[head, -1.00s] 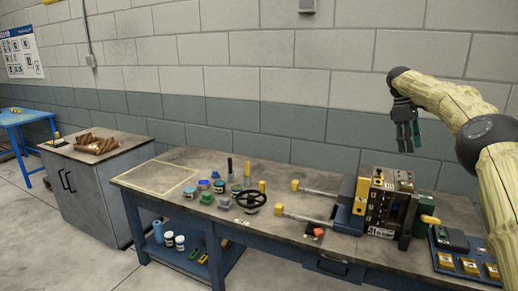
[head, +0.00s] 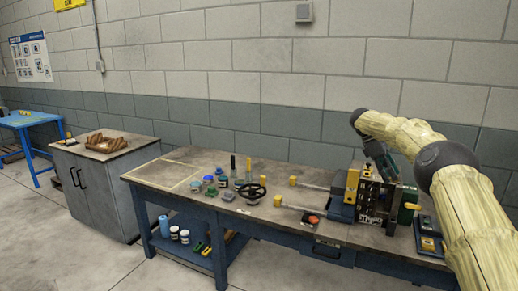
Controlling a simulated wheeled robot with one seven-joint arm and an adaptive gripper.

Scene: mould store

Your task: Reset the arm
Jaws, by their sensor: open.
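My arm (head: 455,185) reaches in from the right, covered in a pale yellow quilted sleeve with dark joints. My gripper (head: 387,172) hangs at its end, tilted down to the right. It is open and I see nothing held in it. In the picture it overlaps the top of the dark mould block (head: 372,200); I cannot tell whether it touches it. The block stands on the workbench and has a yellow plate (head: 351,187) on its left side.
The blue-framed workbench (head: 270,172) holds a black handwheel (head: 252,192), several small jars, and two rods with yellow ends. A blue tray (head: 429,240) with yellow pieces is partly hidden by my arm. A grey cabinet (head: 105,195) stands left. The bench's back left is mostly clear.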

